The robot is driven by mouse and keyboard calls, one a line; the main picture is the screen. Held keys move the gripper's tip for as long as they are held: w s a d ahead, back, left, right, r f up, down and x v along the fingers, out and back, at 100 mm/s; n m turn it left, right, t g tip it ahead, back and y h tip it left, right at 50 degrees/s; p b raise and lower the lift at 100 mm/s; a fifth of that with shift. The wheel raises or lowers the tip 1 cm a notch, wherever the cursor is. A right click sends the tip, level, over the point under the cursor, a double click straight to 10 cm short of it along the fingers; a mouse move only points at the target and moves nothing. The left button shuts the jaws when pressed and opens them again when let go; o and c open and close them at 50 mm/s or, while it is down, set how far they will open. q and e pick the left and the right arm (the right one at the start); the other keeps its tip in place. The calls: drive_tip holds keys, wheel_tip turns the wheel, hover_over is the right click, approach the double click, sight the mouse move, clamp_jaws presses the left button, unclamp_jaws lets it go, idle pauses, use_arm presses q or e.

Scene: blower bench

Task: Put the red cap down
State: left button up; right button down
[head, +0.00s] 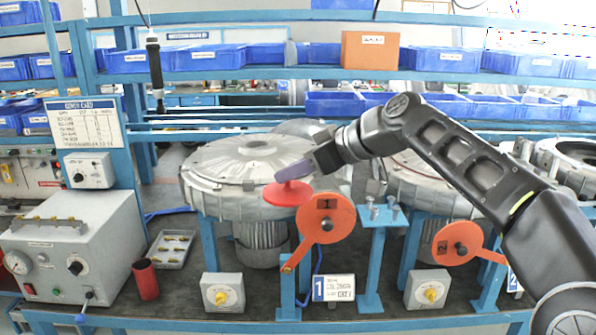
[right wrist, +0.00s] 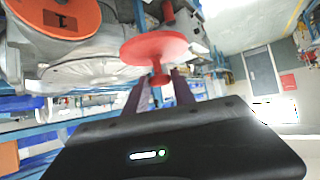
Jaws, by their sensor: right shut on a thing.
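The red cap (head: 288,193) is a flat red disc with a small stem. My right gripper (head: 293,173) is shut on its stem and holds it in front of the left blower (head: 235,165), just above and left of the orange disc marked 1 (head: 326,217). In the right wrist view the red cap (right wrist: 155,48) sits between the purple fingertips of the right gripper (right wrist: 158,80). Whether the cap touches the blower behind it cannot be told. My left gripper is not in view.
A grey test box (head: 75,250), a red cup (head: 146,280) and a tray of small brass parts (head: 171,249) stand at the left. A blue stand with bolts (head: 382,250) and a second orange disc (head: 457,243) are to the right. Dark bench surface (head: 190,285) shows between them.

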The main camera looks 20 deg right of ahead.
sight(292, 186)
drive_tip(key=shift+m+h, duration=0.3)
drive_tip(key=shift+m, duration=0.2)
drive_tip(key=w+f, duration=0.2)
drive_tip(key=f, duration=0.1)
drive_tip(key=shift+w+d+f, duration=0.1)
drive_tip(key=shift+w+f, duration=0.15)
drive_tip(key=shift+w, duration=0.15)
drive_tip(key=s+d+f+m+t+h, duration=0.1)
drive_tip(key=s+f+m, duration=0.1)
drive_tip(key=f, duration=0.8)
drive_tip(key=s+d+f+m+t+h, duration=0.1)
drive_tip(key=s+d+f+m+h, duration=0.1)
drive_tip(key=f, duration=0.8)
drive_tip(key=shift+s+d+h, duration=0.2)
drive_tip(key=shift+s+h, duration=0.1)
drive_tip(key=shift+s, duration=0.15)
drive_tip(key=shift+a, duration=0.1)
